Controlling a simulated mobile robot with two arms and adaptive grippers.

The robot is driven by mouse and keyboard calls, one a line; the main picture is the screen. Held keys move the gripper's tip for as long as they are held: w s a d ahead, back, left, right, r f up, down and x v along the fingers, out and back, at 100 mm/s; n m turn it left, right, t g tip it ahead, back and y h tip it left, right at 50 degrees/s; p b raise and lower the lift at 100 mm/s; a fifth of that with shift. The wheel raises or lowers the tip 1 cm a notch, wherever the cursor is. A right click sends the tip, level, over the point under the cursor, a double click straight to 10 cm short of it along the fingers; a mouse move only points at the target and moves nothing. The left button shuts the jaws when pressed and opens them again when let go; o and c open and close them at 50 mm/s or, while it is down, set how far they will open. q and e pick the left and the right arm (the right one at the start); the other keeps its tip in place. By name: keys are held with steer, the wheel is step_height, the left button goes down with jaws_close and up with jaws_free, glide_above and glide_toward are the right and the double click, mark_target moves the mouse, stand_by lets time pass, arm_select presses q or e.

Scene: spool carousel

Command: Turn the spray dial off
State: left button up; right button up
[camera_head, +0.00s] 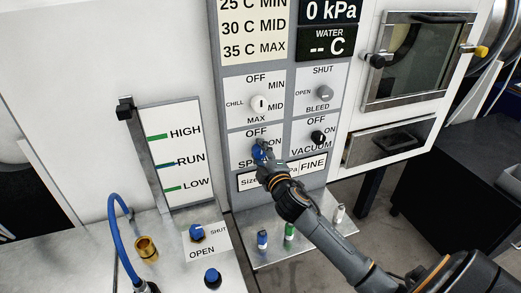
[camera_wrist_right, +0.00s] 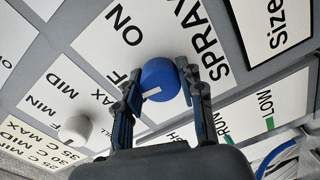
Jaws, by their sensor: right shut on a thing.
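The blue spray dial (camera_head: 257,153) is on the panel, with OFF above it and ON to its right in the head view. My right gripper (camera_head: 262,152) reaches it from the lower right and partly covers it and its SPRAY label. In the right wrist view the round blue dial (camera_wrist_right: 159,78) sits between the two dark fingers of my right gripper (camera_wrist_right: 162,88), which are shut on it. Its white pointer mark lies on the side toward the partly hidden OFF label, away from ON. My left gripper is not in view.
The white chill dial (camera_head: 259,104) is just above, and the black vacuum dial (camera_head: 318,137) is close on the right. Below, a metal shelf (camera_head: 310,246) holds small coloured bottles. A blue open/shut knob (camera_head: 197,232) and a blue hose (camera_head: 112,225) are at lower left.

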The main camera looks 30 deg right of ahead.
steer(key=shift+n, duration=0.8)
steer(key=o, duration=1.2)
steer(key=v, duration=1.2)
steer(key=shift+a, duration=0.1)
